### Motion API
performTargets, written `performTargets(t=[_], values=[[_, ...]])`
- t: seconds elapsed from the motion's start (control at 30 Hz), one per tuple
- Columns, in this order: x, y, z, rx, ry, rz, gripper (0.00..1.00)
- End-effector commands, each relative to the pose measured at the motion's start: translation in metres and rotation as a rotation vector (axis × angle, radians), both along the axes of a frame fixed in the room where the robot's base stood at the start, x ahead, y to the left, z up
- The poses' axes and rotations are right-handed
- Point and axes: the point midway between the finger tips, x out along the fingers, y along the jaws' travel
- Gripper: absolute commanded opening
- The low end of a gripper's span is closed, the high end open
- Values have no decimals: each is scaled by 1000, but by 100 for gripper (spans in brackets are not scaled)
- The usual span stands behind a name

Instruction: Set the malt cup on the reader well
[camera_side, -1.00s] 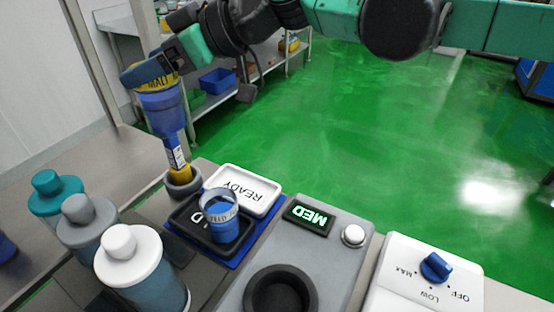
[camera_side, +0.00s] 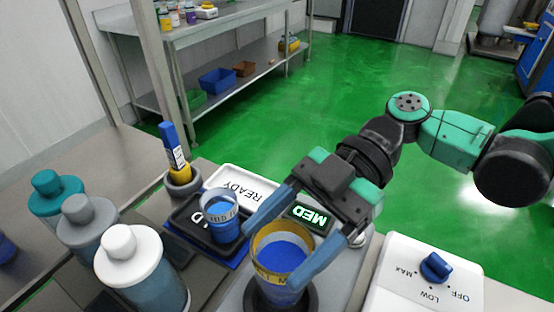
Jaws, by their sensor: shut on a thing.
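The malt cup (camera_side: 283,258) is a clear cup with a yellow band and blue contents, upright at the bottom centre. My gripper (camera_side: 273,256) is shut on it, with one blue finger on each side of the cup. The cup's base is at the dark round reader well (camera_side: 311,301) in the grey reader unit (camera_side: 346,262). The cup hides most of the well, and I cannot tell whether the base rests on its floor. The reader's display (camera_side: 309,217) reads MED and is partly behind my gripper.
Another blue-filled cup (camera_side: 222,222) stands on a black tray left of the reader, by the white READY tray (camera_side: 232,178). A blue and yellow marker (camera_side: 174,152) stands in a holder. Several bottles (camera_side: 128,262) stand at left. A white dial box (camera_side: 425,280) is at right.

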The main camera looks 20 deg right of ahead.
Motion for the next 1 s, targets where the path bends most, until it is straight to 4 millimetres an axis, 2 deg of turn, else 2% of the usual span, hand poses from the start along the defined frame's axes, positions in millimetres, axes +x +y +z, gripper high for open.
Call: performTargets(t=[0.3, 0.5, 1.0], values=[[1, 1, -33, 0, 0, -2, 0], [1, 0, -48, 0, 0, -2, 0], [1, 0, -52, 0, 1, -3, 0]])
